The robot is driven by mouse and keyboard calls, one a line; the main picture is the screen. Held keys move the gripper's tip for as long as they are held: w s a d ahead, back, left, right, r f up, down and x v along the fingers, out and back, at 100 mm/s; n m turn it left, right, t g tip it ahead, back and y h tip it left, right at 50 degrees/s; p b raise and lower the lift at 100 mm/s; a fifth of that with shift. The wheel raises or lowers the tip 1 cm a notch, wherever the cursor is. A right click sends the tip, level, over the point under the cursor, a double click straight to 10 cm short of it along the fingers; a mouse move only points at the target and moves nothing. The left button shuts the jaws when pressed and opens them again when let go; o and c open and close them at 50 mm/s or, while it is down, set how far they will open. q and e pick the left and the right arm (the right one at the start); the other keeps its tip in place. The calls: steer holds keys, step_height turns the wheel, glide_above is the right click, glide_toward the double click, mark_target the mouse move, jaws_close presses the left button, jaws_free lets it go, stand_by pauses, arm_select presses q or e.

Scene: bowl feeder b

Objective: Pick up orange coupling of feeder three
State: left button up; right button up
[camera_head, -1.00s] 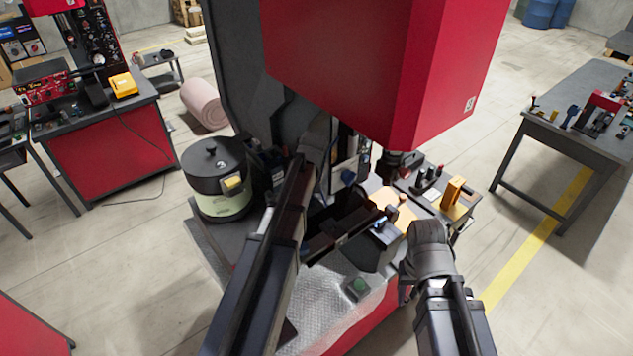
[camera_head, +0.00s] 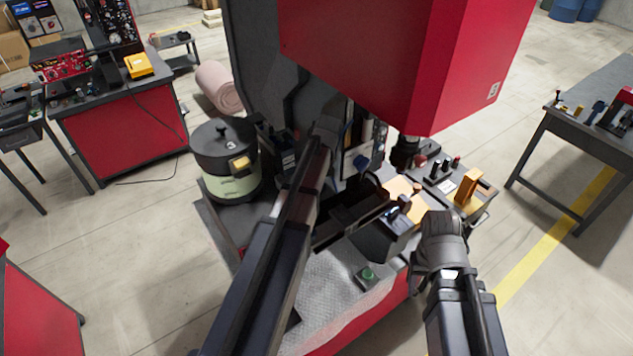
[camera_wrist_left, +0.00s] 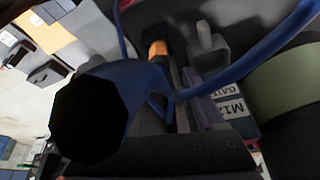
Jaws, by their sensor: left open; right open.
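A small orange coupling (camera_wrist_left: 157,49) shows in the left wrist view, in a dark recess near the top centre, beside a grey upright part. Blue cable crosses in front of it, and its lower end is hidden. My left gripper (camera_wrist_left: 165,125) is open below it in that view, apart from it; its fingertips are hard to make out. In the head view my left arm reaches to the machine's middle and hides its own gripper. My right gripper (camera_head: 392,225) is open and appears empty at the machine's right side. I cannot single out the coupling in the head view.
A dark-lidded, pale green bowl feeder (camera_head: 232,185) stands left of my left arm. A red housing (camera_head: 390,60) overhangs the work area. A green button (camera_head: 368,274) sits on the front plate. A grey table (camera_head: 580,130) stands right, with open floor between.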

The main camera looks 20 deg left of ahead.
arm_select(q)
steer(key=b+x, duration=0.4)
steer(key=x, duration=0.1)
steer(key=shift+f, duration=0.1)
jaws_close()
stand_by(0.5)
